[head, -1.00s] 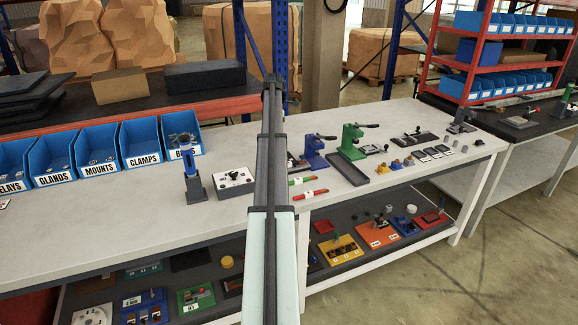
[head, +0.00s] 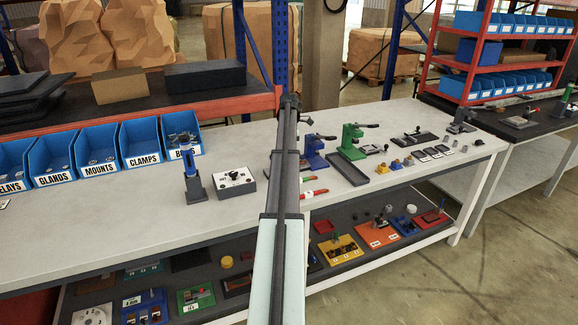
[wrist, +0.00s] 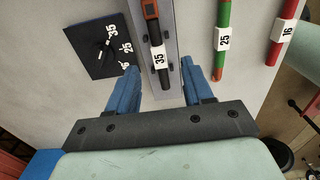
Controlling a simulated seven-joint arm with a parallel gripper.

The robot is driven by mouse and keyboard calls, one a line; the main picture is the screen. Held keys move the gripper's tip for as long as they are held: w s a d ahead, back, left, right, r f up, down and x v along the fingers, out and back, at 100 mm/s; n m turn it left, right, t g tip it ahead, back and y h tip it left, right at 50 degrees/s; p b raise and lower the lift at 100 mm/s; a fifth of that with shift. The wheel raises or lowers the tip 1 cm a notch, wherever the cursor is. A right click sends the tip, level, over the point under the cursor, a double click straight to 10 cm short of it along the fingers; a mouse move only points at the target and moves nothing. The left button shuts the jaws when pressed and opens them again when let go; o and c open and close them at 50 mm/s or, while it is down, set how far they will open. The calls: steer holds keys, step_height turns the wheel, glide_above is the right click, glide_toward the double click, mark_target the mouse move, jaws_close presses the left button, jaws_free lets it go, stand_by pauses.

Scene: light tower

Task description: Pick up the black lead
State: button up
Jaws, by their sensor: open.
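The black lead (wrist: 163,78) has an orange end and a white "35" label. In the wrist view it lies lengthwise on a grey strip, near top centre. My gripper (wrist: 159,67) is open, with one blue finger on each side of the lead's lower part. The lead is not between closed jaws. I cannot tell the height of the fingers above it. In the head view my arm hides the lead and the fingertips.
In the wrist view a green lead (wrist: 223,42) labelled 25 and a red lead (wrist: 284,31) labelled 16 lie to the right. A dark selector plate (wrist: 100,47) lies left. In the head view the bench (head: 120,215) holds blue bins (head: 96,151) and a blue press (head: 313,152).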

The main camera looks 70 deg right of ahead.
steer(key=shift+f, duration=2.65)
jaws_close()
